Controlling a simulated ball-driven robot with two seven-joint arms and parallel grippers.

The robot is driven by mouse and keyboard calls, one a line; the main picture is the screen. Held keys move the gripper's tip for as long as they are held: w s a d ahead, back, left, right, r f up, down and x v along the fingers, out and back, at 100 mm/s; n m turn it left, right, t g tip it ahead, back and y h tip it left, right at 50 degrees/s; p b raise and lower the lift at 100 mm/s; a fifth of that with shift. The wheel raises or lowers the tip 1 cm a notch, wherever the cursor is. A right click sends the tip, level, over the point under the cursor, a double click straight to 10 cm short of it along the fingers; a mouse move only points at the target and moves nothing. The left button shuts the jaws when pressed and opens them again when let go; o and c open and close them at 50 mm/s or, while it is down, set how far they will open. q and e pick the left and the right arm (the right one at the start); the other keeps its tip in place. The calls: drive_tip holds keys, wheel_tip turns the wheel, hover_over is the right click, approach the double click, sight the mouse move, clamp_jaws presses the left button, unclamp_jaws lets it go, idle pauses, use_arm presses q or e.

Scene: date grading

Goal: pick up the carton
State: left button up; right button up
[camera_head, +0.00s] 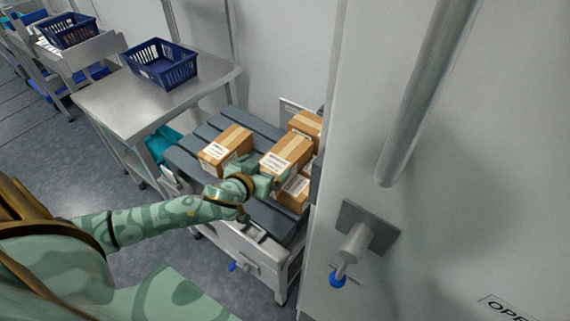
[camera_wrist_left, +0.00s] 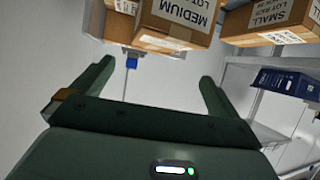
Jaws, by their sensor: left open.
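Several brown taped cartons with white labels stand on a slatted grey top in the head view. One carton (camera_head: 226,149) is on the left, one (camera_head: 289,152) nearer the middle, and another (camera_head: 306,123) behind it. A lower carton (camera_head: 294,191) is partly hidden. My left gripper (camera_head: 262,184) is close to the front of the middle carton; contact cannot be told. In the left wrist view my left gripper (camera_wrist_left: 155,80) is open with nothing between its fingers. A carton marked MEDIUM (camera_wrist_left: 180,20) and one marked SMALL (camera_wrist_left: 272,18) lie beyond the fingertips.
A large pale wall panel with a pipe (camera_head: 415,95) and a blue-tipped fitting (camera_head: 340,278) stands close on the right. A steel table (camera_head: 120,108) with a blue basket (camera_head: 160,65) stands at the back left. Open floor (camera_head: 90,180) lies to the left.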

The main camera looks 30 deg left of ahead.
sight(281, 156)
use_arm(q)
drive_tip(key=b+x, duration=0.1)
drive_tip(key=x, duration=0.4)
drive_tip(key=shift+f, duration=0.1)
drive_tip(key=b+x, duration=0.3)
drive_tip(key=x, duration=0.2)
drive_tip(key=shift+d+f, duration=0.15)
drive_tip(key=shift+f, duration=0.05)
drive_tip(key=shift+r, duration=0.15)
use_arm(e)
drive_tip(key=f, duration=0.2)
drive_tip(key=s+f, duration=0.1)
drive_tip(key=f, duration=0.1)
drive_tip(key=shift+s+f, duration=0.15)
drive_tip(key=shift+s, duration=0.05)
use_arm(q)
drive_tip(key=shift+r, duration=0.1)
drive_tip(key=c, duration=1.5)
